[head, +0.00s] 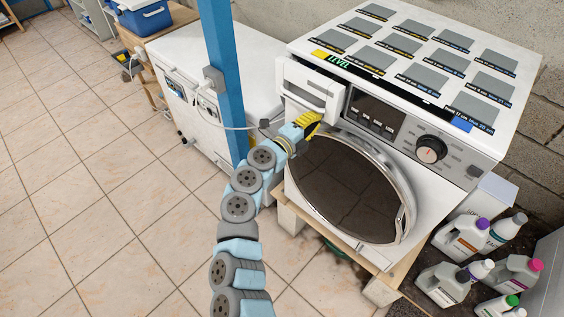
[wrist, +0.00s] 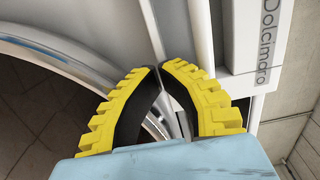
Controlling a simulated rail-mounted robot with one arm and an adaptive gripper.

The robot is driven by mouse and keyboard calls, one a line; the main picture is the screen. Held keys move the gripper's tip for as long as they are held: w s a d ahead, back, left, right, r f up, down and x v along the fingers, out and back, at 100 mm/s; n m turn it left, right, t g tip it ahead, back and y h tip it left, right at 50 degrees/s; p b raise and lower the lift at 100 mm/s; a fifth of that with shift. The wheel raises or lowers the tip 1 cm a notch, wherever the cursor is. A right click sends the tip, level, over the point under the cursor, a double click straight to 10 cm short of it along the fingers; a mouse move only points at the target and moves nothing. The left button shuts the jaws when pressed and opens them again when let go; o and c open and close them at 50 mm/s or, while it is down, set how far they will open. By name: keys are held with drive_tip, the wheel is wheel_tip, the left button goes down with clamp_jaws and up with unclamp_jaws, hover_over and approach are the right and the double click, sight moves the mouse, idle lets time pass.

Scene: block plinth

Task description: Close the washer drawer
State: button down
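The white washer drawer (head: 311,91) sticks out from the upper left of the washer front (head: 277,204) in the head view, so it stands open. My gripper (head: 310,122), with yellow ribbed fingers, is just below the drawer and close to the washer front. In the wrist view, the two fingertips of my gripper (wrist: 159,70) meet or nearly meet, with nothing seen held between them. A white panel with lettering (wrist: 250,40) lies to the right of the fingers and seems to be part of the drawer. I cannot tell whether the fingers touch the washer.
The round dark washer door (head: 350,185) is below and right of my gripper, its rim near the fingers. A blue post (head: 222,75) stands left of the arm. A white chest (head: 190,60) stands behind it. Several bottles (head: 460,240) stand at right. The tiled floor at left is clear.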

drive_tip(key=shift+w+d, duration=0.25)
drive_tip(key=shift+w, duration=0.1)
idle(0.4)
